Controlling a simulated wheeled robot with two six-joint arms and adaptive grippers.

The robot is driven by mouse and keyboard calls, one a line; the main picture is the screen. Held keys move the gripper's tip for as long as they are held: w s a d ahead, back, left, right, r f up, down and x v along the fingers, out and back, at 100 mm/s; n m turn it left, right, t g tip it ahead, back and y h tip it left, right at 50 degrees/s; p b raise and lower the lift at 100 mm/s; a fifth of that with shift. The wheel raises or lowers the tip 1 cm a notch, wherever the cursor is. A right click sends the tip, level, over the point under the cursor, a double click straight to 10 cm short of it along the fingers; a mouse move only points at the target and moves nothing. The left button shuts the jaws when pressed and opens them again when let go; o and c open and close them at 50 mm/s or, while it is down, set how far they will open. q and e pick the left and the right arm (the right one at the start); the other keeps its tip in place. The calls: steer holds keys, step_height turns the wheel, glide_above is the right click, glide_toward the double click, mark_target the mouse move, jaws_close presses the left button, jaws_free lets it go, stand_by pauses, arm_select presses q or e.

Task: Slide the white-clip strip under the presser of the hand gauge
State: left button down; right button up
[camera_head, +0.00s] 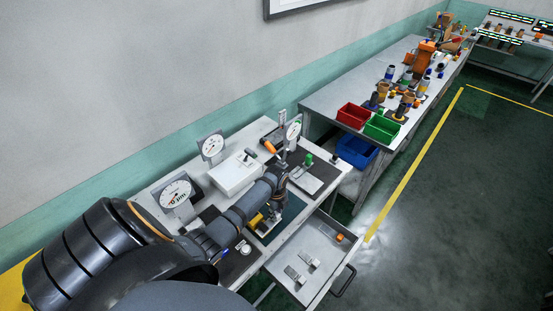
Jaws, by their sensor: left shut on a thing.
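My left arm comes in from the lower left across the workbench. Its gripper (284,174) is over the bench beside a dial gauge on a stand (293,130). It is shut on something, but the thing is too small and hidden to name. Two strips with pale clips lie in the open drawer, one nearer the front (294,274) and one behind it (308,258). I cannot tell which is the white-clip strip. A strip with an orange clip (340,238) lies farther back in the drawer. The presser cannot be made out. My right gripper is not in view.
Two more dial gauges, a large one (176,193) and a smaller one (211,146), stand along the bench's wall side. A white box (232,174) is between them and my arm. A green-knobbed piece (308,159) stands right of the gripper. The drawer (312,240) sticks out in front.

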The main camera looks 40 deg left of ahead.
mark_target(263, 227)
arm_select(q)
steer(key=shift+s, duration=0.15)
stand_by(0.5)
steer(key=shift+s, duration=0.75)
steer(key=shift+s+a, duration=0.1)
steer(key=shift+s, duration=0.1)
steer(key=shift+s, duration=0.3)
